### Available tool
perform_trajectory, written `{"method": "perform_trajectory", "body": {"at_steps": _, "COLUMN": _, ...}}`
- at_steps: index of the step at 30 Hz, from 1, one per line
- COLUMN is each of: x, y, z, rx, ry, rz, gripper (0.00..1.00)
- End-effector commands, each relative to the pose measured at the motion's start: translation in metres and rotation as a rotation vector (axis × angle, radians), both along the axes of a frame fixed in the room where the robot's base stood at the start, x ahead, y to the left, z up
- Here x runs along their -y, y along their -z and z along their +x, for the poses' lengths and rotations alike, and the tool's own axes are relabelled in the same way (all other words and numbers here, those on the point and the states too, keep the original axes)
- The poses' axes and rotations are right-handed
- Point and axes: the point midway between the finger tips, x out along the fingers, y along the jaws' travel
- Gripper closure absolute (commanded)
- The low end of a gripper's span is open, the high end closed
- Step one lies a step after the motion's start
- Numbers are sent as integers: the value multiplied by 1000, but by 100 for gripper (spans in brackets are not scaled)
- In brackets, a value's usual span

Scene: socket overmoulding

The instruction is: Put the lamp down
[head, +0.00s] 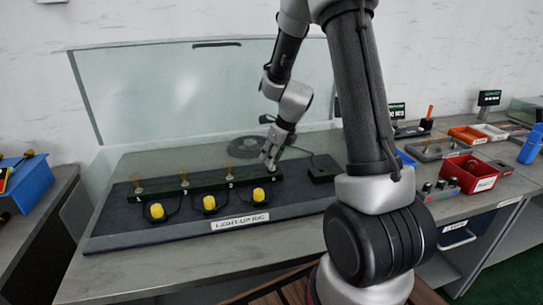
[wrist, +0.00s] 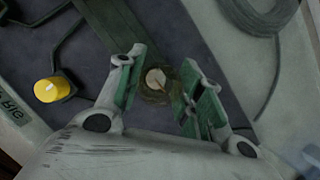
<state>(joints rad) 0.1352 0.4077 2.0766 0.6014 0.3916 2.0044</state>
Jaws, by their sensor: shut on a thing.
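My gripper (head: 270,163) is over the right end of the green strip on the light-up rig (head: 120,235). In the wrist view my gripper (wrist: 158,92) has green-padded fingers closed around a small lamp (wrist: 155,79). The lamp shows a pale round centre and an amber, glassy rim, seen end-on. Whether its lower end touches the rig is hidden. Three other amber lamps stand upright in a row along the strip: left (head: 137,184), middle (head: 184,178) and right (head: 230,175).
Yellow knobs (head: 209,203) stand in front of the strip; one knob (wrist: 51,89) shows in the wrist view. A clear lid (head: 200,90) stands raised behind. A coiled cable (head: 247,147) lies at the back. A red bin (head: 470,175) stands on the right bench.

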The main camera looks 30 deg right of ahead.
Motion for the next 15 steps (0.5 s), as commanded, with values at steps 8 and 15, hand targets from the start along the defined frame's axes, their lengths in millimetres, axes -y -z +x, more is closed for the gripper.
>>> {"method": "perform_trajectory", "body": {"at_steps": 8, "x": 0, "y": 1, "z": 0, "rx": 0, "ry": 0, "rz": 0, "gripper": 82}}
{"method": "perform_trajectory", "body": {"at_steps": 15, "x": 0, "y": 8, "z": 0, "rx": 1, "ry": 0, "rz": 0, "gripper": 82}}
